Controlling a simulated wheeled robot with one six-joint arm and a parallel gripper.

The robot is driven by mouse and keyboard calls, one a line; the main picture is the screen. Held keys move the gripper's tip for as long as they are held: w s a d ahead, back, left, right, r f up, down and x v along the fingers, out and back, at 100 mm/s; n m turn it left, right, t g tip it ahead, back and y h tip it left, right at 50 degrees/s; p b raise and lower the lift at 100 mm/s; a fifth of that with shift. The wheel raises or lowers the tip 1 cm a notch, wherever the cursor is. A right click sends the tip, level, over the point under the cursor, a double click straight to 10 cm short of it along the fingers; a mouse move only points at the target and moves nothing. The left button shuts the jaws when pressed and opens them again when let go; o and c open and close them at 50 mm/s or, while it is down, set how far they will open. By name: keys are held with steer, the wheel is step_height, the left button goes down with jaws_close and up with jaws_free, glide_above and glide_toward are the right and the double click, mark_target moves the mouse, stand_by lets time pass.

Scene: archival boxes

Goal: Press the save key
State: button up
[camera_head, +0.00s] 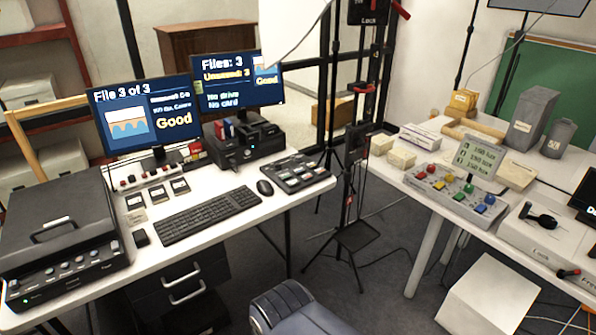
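No key can be read as the save key at this size. On the left white desk, a dark key panel (294,172) with several light and coloured keys lies right of the black keyboard (210,215) and mouse (265,188). The left monitor (147,112) reads "File 3 of 3" and "Good". The right monitor (238,80) reads "Files: 3", what looks like "Unsaved: 3", "Good", "No drive" and "No card". A black dock-like unit (243,145) stands below it. My gripper is not in view.
A black scanner (62,235) with a button row fills the desk's left end. Small cards lie behind the keyboard. A dark stand (358,238) occupies the gap between desks. The right table holds a coloured-button panel (455,190) and boxes. A dark padded object (295,308) is at bottom centre.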

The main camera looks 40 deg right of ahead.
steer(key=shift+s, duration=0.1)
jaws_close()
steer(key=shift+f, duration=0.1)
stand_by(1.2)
